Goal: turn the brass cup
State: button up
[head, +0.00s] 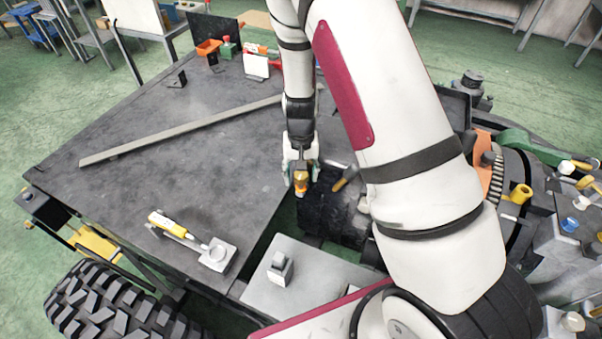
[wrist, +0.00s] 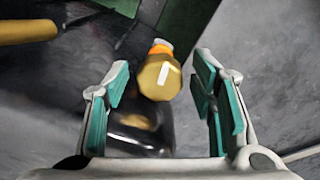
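The brass cup (wrist: 158,80) shows in the wrist view as a small gold faceted piece with an orange and pale part behind it. It lies between and a little beyond my fingertips, with a gap on each side. In the head view the brass cup (head: 301,184) shows just below my gripper (head: 301,170), beside the dark block. My gripper (wrist: 162,84) is open, its green-padded fingers apart, with nothing held. The fingers hide part of the cup's surroundings in the head view.
A brass-coloured rod (wrist: 27,32) lies left in the wrist view; a similar handle (head: 346,178) lies right of my gripper in the head view. A yellow-handled tool (head: 170,224) and a long bar (head: 180,132) lie on the dark deck (head: 130,185), which has free room.

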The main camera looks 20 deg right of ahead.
notch_tip(320, 180, up, 12)
dwell(0.7)
dwell(0.4)
notch_tip(320, 180, up, 9)
jog(key=t, duration=0.1)
send_over(301, 175)
jog(key=s+a, duration=0.1)
jog(key=s, duration=0.2)
jog(key=s+r+n+t+y, duration=0.1)
jog(key=s+r+n+t, duration=0.2)
jog(key=s+r, duration=0.9)
jog(key=s+r+n+t+h, duration=0.1)
jog(key=s+r, duration=0.3)
jog(key=s, duration=0.4)
jog(key=shift+s+d, duration=0.15)
